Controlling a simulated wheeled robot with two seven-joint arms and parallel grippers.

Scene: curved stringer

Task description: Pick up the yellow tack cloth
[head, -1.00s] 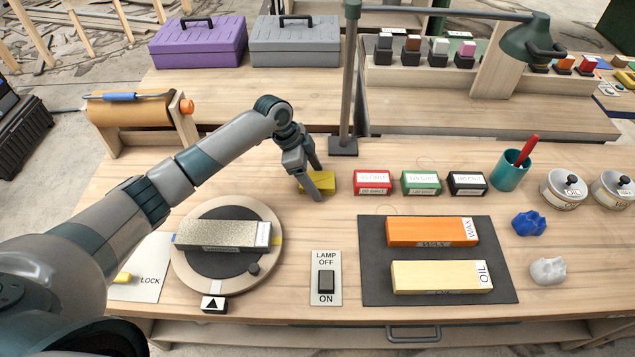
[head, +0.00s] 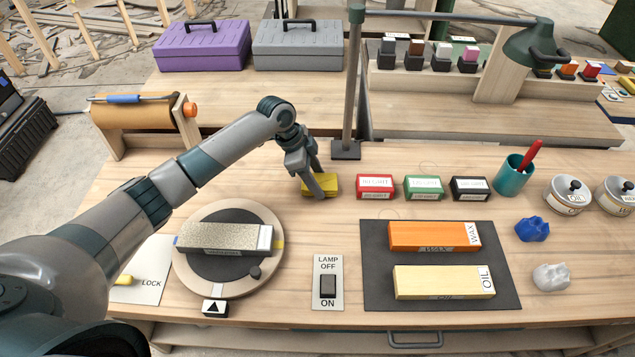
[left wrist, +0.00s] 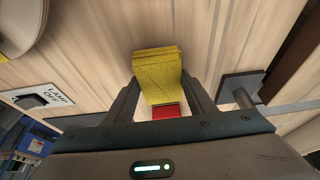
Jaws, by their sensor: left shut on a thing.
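The yellow tack cloth (head: 322,185) is a small folded block on the bench, just left of the red grit block. My left gripper (head: 318,187) reaches down over it from the left, with its fingers around the cloth. In the left wrist view the yellow tack cloth (left wrist: 160,78) sits between the two fingers of my left gripper (left wrist: 158,92), which is shut on it. I cannot tell whether the cloth is clear of the bench top. My right gripper is not in view.
The red (head: 375,186), green (head: 424,187) and black (head: 469,188) grit blocks stand in a row to the right. The lamp post (head: 348,110) rises close behind the cloth. A turntable (head: 190,265) and a lamp switch plate (head: 327,300) lie in front. Bench between them is bare.

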